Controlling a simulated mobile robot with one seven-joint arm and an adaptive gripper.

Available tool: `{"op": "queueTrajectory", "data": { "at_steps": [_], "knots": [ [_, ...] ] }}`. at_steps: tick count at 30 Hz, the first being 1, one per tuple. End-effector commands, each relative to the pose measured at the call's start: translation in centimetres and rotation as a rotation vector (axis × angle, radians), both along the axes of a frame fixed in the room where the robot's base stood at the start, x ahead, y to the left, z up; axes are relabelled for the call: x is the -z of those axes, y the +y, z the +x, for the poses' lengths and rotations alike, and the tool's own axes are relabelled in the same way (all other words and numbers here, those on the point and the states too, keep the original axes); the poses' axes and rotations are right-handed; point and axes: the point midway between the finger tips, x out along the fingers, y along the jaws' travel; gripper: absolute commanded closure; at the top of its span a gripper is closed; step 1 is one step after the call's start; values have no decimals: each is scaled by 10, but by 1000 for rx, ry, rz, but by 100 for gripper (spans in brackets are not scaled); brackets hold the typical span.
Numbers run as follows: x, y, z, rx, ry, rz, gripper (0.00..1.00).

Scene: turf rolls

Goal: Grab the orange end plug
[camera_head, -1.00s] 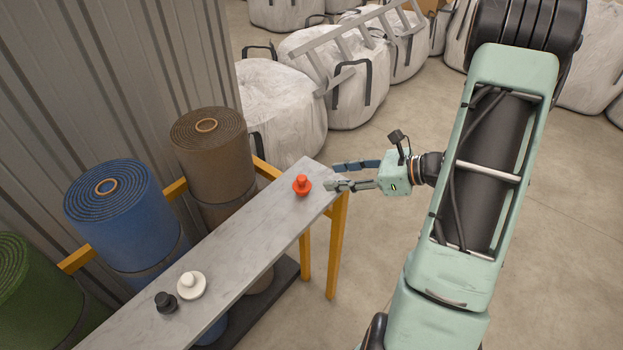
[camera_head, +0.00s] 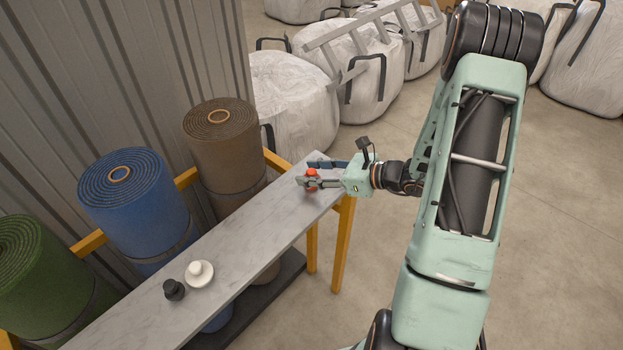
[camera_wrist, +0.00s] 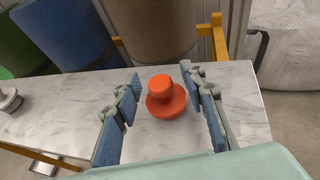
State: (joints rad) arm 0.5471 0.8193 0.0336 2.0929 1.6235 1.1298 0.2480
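The orange end plug (camera_wrist: 165,98) stands upright on the grey marbled shelf (camera_wrist: 65,108), near the shelf's right end. It has a round knob on a wider flange. My gripper (camera_wrist: 163,92) is open, with one finger on each side of the plug and a gap to both in the wrist view. In the head view, the plug (camera_head: 312,173) is partly hidden behind a finger of my gripper (camera_head: 318,174).
A white plug (camera_head: 200,272) and a black plug (camera_head: 174,290) stand farther left on the shelf. Brown (camera_head: 222,145), blue (camera_head: 135,205) and green (camera_head: 40,270) turf rolls stand behind it. White bulk bags (camera_head: 290,105) lie beyond; the shelf between the plugs is clear.

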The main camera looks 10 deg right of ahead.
Motion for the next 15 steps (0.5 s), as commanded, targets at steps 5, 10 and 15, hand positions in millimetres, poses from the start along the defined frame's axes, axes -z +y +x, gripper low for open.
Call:
{"op": "queueTrajectory", "data": {
  "at_steps": [5, 10, 15],
  "knots": [
    [2, 3, 3, 1, 0, -2, 61],
    [2, 3, 3, 1, -1, -1, 68],
    [2, 3, 3, 1, -1, -1, 87]
  ]
}}
